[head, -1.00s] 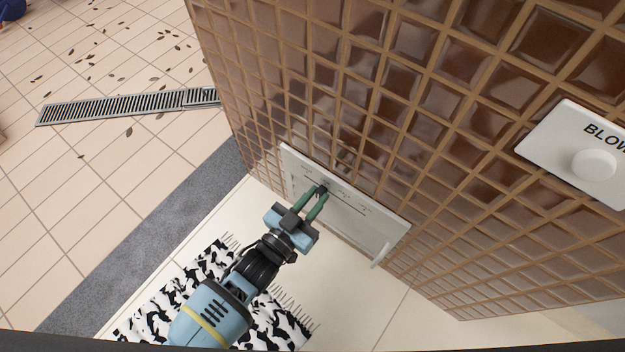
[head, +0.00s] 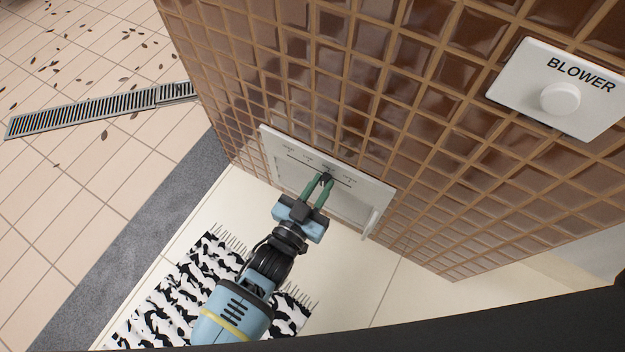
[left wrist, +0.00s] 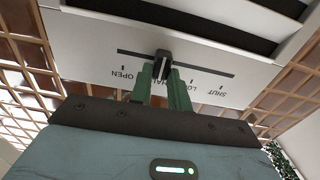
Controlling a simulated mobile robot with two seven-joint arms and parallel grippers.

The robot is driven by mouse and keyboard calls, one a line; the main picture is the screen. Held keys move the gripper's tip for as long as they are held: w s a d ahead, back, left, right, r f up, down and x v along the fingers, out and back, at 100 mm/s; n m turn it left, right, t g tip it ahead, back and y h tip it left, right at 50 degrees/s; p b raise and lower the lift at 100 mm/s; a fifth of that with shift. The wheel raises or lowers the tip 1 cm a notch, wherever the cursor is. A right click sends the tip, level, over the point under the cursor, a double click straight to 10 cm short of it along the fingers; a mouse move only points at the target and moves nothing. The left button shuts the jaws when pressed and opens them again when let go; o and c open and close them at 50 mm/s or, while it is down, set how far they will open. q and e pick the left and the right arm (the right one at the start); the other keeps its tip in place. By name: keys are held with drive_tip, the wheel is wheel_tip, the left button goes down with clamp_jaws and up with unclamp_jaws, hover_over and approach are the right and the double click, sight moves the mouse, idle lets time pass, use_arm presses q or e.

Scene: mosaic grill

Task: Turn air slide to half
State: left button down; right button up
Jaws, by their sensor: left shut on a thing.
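The air slide is a dark knob (left wrist: 161,64) in a straight slot on a white panel (left wrist: 90,42). In the head view, the knob (head: 326,177) sits a little right of the slot's middle on the panel (head: 345,207). The left wrist view shows the lettering upside down, with OPEN at the left and SHUT at the right. Labels between them are partly hidden by the fingers. My left gripper (head: 323,184), with green fingers, is shut on the knob. My right gripper is not in view.
A brown tiled wall (head: 330,60) surrounds the panel. A white handle (head: 370,222) sticks out at the panel's lower right. A BLOWER plate with a round knob (head: 560,98) is on the wall at upper right. A black-and-white rug (head: 180,290) lies below my arm.

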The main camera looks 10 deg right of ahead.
use_arm(q)
drive_tip(key=shift+a+f, duration=0.1)
drive_tip(key=c, duration=1.6)
unclamp_jaws()
drive_tip(key=shift+o, duration=1.4)
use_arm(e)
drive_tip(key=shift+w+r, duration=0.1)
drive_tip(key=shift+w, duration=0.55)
use_arm(q)
drive_tip(key=p+v, duration=0.3)
drive_tip(key=v, duration=0.4)
drive_tip(key=shift+s+a, duration=0.2)
drive_tip(key=shift+s, duration=0.1)
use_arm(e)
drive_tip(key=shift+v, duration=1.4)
